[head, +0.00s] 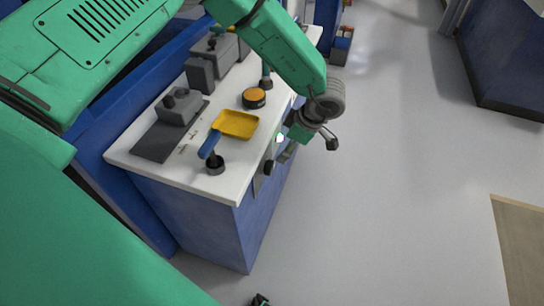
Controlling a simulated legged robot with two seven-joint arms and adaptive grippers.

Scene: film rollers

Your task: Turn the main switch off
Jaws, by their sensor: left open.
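A white-topped blue bench (190,178) stands left of centre. A dark round knob (268,168) sits on its right-hand side face, below the worktop edge; it looks like the main switch, but its setting is too small to read. My left gripper (309,148) is open and empty, just right of that side face and above and right of the knob. One finger points out to the right, the other lies close to the bench side. Part of the panel is hidden behind the gripper.
On the worktop are a yellow tray (236,124), an orange-topped round button (254,97), a blue-handled lever (210,146) and grey devices (180,106). The grey floor to the right is open. A dark blue cabinet (505,55) stands at the upper right.

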